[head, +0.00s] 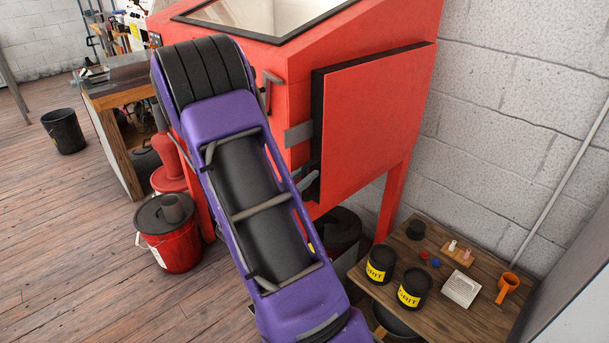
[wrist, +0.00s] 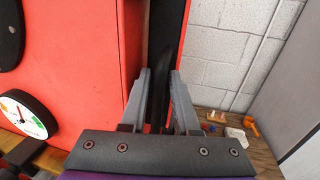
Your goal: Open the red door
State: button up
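The red door (head: 375,125) is a flat panel on the right side of the red cabinet (head: 300,70). Its thick black edge shows along the left and top, standing out from the cabinet wall. In the wrist view the black door edge (wrist: 168,25) runs upright ahead of my gripper. My gripper (wrist: 158,80) has its two grey fingers apart, one on either side of a dark, narrow, handle-like piece; I cannot tell whether they touch it. In the head view my gripper (head: 306,160) is at the door's lower left edge, partly hidden by my purple arm.
A low wooden table (head: 455,320) with black tins (head: 412,288), a white block and an orange cup stands below right. A block wall is close on the right. A red bucket (head: 170,240) and wooden bench are left. Floor is open at far left.

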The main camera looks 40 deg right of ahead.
grip_shut()
dwell(1.4)
